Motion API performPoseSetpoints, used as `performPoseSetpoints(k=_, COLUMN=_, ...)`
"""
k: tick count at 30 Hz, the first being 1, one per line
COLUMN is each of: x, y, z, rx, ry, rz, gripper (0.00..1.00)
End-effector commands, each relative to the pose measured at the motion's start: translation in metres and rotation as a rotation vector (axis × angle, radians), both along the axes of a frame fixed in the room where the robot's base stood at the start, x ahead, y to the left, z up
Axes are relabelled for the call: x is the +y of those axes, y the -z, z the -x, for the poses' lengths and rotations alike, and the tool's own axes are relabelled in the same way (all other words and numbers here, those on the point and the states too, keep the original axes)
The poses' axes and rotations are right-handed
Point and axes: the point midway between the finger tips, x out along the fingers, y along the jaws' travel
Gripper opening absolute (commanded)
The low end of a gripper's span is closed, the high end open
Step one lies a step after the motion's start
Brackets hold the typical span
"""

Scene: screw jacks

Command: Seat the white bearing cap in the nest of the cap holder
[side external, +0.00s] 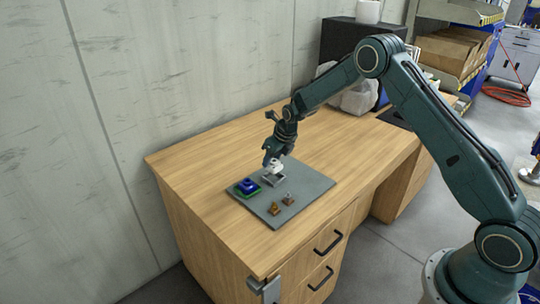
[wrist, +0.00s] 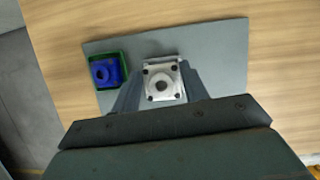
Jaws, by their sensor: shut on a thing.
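The white bearing cap (side external: 277,167) is between the fingers of my gripper (side external: 273,163). In the wrist view the cap (wrist: 172,77) shows its face with a round hole in the middle and small dark corner holes. My gripper (wrist: 161,84) is shut on it, one finger on each side. A pale grey frame, which looks like the cap holder (side external: 273,180), stands on the grey mat right under the cap. The cap and gripper hide most of its nest, so I cannot tell whether the cap touches it.
A blue block with a round opening (wrist: 106,71) sits in a green tray (wrist: 93,58), left of the cap. Two small brownish parts, one (side external: 274,208) and another (side external: 288,199), stand near the front of the grey mat (side external: 313,184). The mat's right side is clear.

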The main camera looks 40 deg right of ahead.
Motion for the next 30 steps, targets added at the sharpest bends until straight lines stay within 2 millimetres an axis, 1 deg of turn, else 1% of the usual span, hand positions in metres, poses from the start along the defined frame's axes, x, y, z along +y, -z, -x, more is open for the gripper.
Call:
performPoseSetpoints(k=2, x=0.0, y=0.002, z=-0.001, rx=-0.002, ry=0.0, rz=0.0, gripper=0.09)
performPoseSetpoints(k=5, x=0.0, y=0.01, z=0.0, rx=-0.002, ry=0.0, rz=0.0, gripper=0.09)
performPoseSetpoints(k=9, x=0.0, y=0.026, z=0.0, rx=-0.001, ry=0.0, rz=0.0, gripper=0.09)
performPoseSetpoints(k=13, x=0.0, y=0.038, z=-0.001, rx=-0.002, ry=0.0, rz=0.0, gripper=0.09)
performPoseSetpoints(k=28, x=0.0, y=0.044, z=-0.001, rx=-0.002, ry=0.0, rz=0.0, gripper=0.09)
performPoseSetpoints(k=29, x=0.0, y=0.045, z=0.0, rx=0.0, ry=0.0, rz=0.0, gripper=0.48)
performPoseSetpoints(k=30, x=0.0, y=0.045, z=0.0, rx=0.0, ry=0.0, rz=0.0, gripper=0.56)
